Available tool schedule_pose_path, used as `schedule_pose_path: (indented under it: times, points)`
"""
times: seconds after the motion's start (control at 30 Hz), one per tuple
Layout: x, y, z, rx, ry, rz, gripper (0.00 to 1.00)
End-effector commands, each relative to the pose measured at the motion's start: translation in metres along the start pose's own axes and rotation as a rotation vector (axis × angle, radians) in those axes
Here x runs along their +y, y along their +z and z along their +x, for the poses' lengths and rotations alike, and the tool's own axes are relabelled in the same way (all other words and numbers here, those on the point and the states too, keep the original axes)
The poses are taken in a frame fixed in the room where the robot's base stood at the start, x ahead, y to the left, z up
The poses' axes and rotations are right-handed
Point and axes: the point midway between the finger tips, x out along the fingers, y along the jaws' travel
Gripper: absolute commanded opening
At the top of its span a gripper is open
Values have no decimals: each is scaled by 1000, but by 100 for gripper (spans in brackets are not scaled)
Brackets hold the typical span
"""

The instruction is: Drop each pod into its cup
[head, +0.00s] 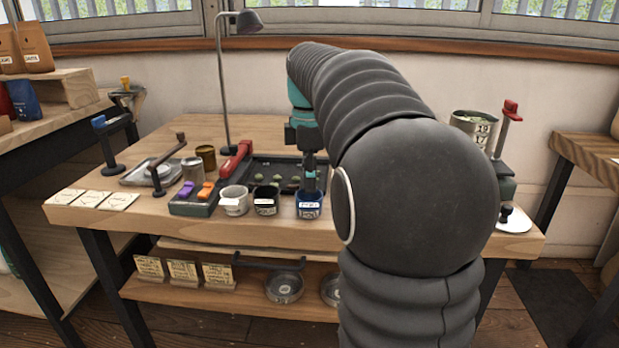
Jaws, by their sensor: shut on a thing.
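Three small labelled cups stand in a row near the table's front edge: a white cup (234,201), a black cup (266,201) and a dark blue cup (309,206). Small green pods (283,180) lie in a dark tray (262,163) behind them. My gripper (310,184) points down right above the blue cup, its fingertips close to the rim. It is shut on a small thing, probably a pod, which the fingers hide. My arm hides the right part of the tray.
A red-handled tool (237,160), metal tins (195,170) and a tall lamp (223,75) stand nearby. Cards (91,199) lie at the front left. A large tin (474,128) stands at the right.

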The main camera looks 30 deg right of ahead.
Motion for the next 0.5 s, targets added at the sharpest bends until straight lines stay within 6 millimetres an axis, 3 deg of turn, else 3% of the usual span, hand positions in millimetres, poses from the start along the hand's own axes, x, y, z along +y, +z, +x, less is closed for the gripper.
schedule_pose_path:
  times: [0.37, 0.5]
  points:
    - [0, 2, 0, 0, 0, 0, 8]
    - [0, 2, 0, 0, 0, 0, 44]
